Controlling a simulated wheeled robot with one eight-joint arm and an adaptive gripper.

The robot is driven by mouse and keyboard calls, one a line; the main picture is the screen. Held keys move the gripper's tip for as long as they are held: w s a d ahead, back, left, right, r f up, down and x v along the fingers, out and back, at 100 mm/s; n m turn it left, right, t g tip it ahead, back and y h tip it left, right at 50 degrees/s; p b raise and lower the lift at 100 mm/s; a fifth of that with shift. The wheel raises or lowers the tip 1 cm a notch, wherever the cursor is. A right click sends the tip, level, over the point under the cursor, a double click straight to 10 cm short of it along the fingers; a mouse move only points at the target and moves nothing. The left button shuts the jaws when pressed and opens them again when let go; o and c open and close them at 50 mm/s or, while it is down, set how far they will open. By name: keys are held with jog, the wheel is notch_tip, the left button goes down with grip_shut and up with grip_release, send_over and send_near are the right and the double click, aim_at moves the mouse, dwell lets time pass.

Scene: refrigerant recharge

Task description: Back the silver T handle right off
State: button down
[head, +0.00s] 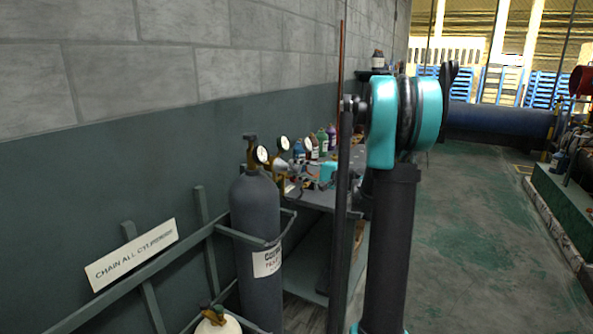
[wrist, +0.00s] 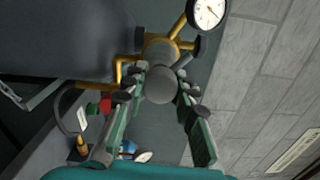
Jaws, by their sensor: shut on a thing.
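The silver T handle (wrist: 161,86) shows in the wrist view as a grey rounded end on the brass regulator (wrist: 158,48). My gripper (wrist: 163,78) has its two green fingers on either side of it and is shut on it. The handle's crossbar is hard to make out from this angle. In the head view my gripper (head: 303,180) is small, beside the regulator right of the grey cylinder (head: 256,215), and its fingertips are partly lost among the fittings.
A pressure gauge (wrist: 209,12) sits close by the regulator. The cylinder stands in a wall rack (head: 150,275) with a sign (head: 132,255). A bench (head: 315,197) with several bottles is behind. The floor (head: 470,220) at right is open.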

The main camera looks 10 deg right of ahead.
jog(key=n, duration=0.4)
jog(key=shift+n, duration=2)
jog(key=c, duration=1.2)
grip_release()
jog(key=v, duration=1.2)
jog(key=shift+s, duration=0.1)
